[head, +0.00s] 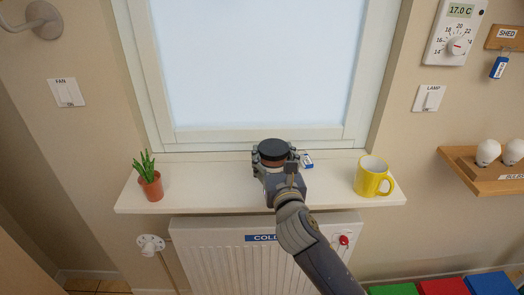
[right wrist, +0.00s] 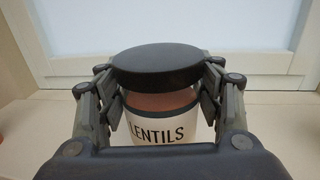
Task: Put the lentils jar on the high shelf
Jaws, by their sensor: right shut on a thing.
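The lentils jar (head: 272,149) has a black lid, reddish-brown contents and a white label. In the right wrist view the label on the jar (right wrist: 160,130) reads LENTILS. My right gripper (head: 275,163) is shut on the jar, with a finger on each side just below the lid. The jar is upright, at the white windowsill (head: 220,190). The gripper hides its base, so I cannot tell whether it touches the sill. My left gripper is not in view. No shelf marked as the high one shows.
A potted plant (head: 150,187) stands on the sill's left and a yellow mug (head: 372,177) on its right. A radiator (head: 250,262) is below. A wooden shelf (head: 484,178) with bulbs is at right.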

